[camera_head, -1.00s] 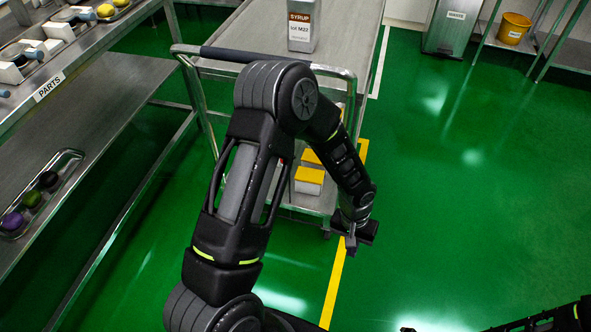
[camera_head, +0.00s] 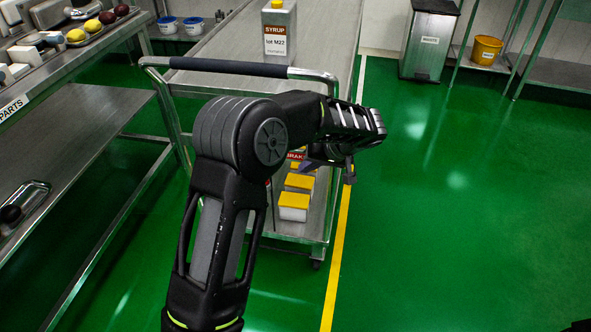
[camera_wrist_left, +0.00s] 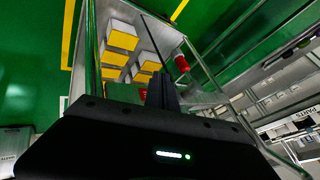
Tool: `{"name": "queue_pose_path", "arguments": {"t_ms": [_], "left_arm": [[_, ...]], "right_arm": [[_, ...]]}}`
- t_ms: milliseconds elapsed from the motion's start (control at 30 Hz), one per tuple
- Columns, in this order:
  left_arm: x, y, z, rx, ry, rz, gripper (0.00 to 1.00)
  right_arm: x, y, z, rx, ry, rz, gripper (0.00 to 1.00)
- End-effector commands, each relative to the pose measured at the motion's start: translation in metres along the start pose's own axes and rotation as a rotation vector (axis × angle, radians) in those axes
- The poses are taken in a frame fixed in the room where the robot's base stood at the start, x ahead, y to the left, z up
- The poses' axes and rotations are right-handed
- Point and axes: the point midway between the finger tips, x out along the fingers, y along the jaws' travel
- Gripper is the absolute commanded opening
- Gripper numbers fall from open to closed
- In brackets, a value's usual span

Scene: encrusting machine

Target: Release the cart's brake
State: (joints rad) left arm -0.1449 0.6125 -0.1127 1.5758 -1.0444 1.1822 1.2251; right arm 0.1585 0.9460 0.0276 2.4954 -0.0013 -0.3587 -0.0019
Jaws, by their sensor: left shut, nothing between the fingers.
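The grey metal cart (camera_head: 222,45) stands ahead with its push handle (camera_head: 225,68) towards me. A red label reading BRAKE (camera_head: 297,155) shows on its near end, partly hidden by my left arm. In the left wrist view, part of a red label (camera_wrist_left: 147,93) shows beside my fingers, and a red cylindrical part (camera_wrist_left: 182,63) is on the cart; I cannot tell whether it is the brake control. My left gripper (camera_head: 349,172) is at the cart's near right corner, below handle height. It is shut and empty; its fingers also show in the left wrist view (camera_wrist_left: 163,88).
A syrup container (camera_head: 279,32) stands on the cart top. Yellow-lidded boxes (camera_head: 294,204) sit on its lower shelf. A parts shelf (camera_head: 75,115) stands at left. A waste bin (camera_head: 429,42) and yellow bucket (camera_head: 486,50) are at the back right. The green floor right of the cart is clear.

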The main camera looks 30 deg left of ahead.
Motion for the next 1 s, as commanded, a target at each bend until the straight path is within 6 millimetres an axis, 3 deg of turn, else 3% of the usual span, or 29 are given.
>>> {"name": "queue_pose_path", "arguments": {"t_ms": [500, 733, 1000], "left_arm": [[0.094, 0.0, 0.002, 0.002, -0.004, -0.002, 0.0], [0.107, -0.028, 0.001, 0.0, -0.002, 0.0, 0.0], [0.111, -0.035, 0.001, 0.002, 0.0, 0.001, 0.0]], "right_arm": [[0.01, 0.004, 0.0, 0.001, 0.0, 0.0, 0.36], [0.01, 0.004, 0.0, 0.001, 0.0, 0.0, 0.36], [0.01, 0.004, 0.0, 0.001, 0.0, 0.0, 0.36]]}}
